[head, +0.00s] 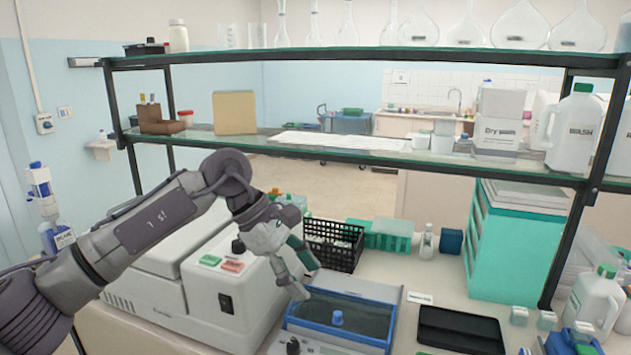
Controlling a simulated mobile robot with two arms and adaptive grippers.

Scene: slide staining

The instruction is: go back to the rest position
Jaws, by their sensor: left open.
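My left arm comes in from the left in the head view, and my left gripper (304,275) hangs at its end. The gripper is open, with its fingers pointing down, and nothing shows between them. It is near the back left corner of a blue-framed bath (380,326) with a dark interior and a blue knob. A boxy white instrument (205,290) with a green and a red button stands behind and left of the gripper. My right gripper does not show.
A black wire basket (335,248) and green racks (390,237) stand behind the bath. A black tray (460,328) lies to its right. A teal drawer cabinet (512,240) and a white jug (595,300) stand at the right. A glass shelf (350,150) spans above the bench.

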